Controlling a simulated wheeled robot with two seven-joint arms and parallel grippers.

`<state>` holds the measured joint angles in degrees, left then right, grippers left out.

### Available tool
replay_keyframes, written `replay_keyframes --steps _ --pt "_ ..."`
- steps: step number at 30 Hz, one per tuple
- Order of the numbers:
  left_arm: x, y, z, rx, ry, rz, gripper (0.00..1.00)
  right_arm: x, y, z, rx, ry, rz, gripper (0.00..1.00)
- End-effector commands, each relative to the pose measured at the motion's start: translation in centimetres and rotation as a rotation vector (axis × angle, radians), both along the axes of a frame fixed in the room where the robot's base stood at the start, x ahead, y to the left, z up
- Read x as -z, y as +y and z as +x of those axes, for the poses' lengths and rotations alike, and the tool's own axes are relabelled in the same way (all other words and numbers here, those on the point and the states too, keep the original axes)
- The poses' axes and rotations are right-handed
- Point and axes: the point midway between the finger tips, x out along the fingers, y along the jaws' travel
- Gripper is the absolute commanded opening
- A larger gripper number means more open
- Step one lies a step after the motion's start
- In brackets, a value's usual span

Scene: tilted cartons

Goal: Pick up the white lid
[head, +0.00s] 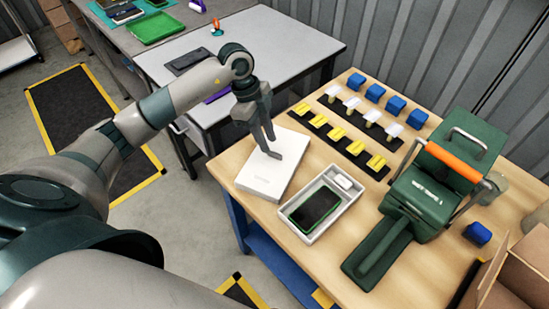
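The white lid (266,179) lies as a flat pale slab on the near left corner of the wooden table. My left gripper (271,152) points down over the lid, with its fingertips at the lid's upper part. The two fingers look close together. I cannot tell whether they touch the lid or hold any of it. An open white carton tray (297,236) stands just right of the lid, holding a dark-screened phone (314,207) and a small white item (343,183). My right gripper is not in view.
A green machine (431,197) with an orange handle stands to the right on the wooden table (262,220). Behind the tray are dark strips with yellow and white pieces (341,133), and several blue blocks (396,104). A cardboard box (520,270) is at the lower right. A grey table (290,48) stands behind.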

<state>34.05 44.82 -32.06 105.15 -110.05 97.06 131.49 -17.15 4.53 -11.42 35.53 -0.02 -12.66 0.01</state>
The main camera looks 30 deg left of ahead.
Motion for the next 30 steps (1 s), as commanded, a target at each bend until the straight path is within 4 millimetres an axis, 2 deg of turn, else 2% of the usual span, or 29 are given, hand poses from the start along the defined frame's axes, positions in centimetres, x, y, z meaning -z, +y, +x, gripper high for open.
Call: replay_keyframes --steps 6,12,27,29,30 --pt "2.0 -1.3 0.1 0.001 0.005 -0.001 0.26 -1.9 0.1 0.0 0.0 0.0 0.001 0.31" --pt "4.0 -1.8 0.2 0.0 0.003 0.0 0.26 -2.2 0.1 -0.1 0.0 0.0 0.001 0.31" --pt "4.3 -1.8 0.3 0.0 0.001 0.0 0.26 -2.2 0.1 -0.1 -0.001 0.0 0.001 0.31" --pt "4.3 -1.8 0.3 0.0 0.001 0.0 0.14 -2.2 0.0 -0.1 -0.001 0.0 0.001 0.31" --pt "4.3 -1.8 0.3 0.0 0.001 0.0 0.04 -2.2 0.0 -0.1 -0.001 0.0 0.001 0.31"
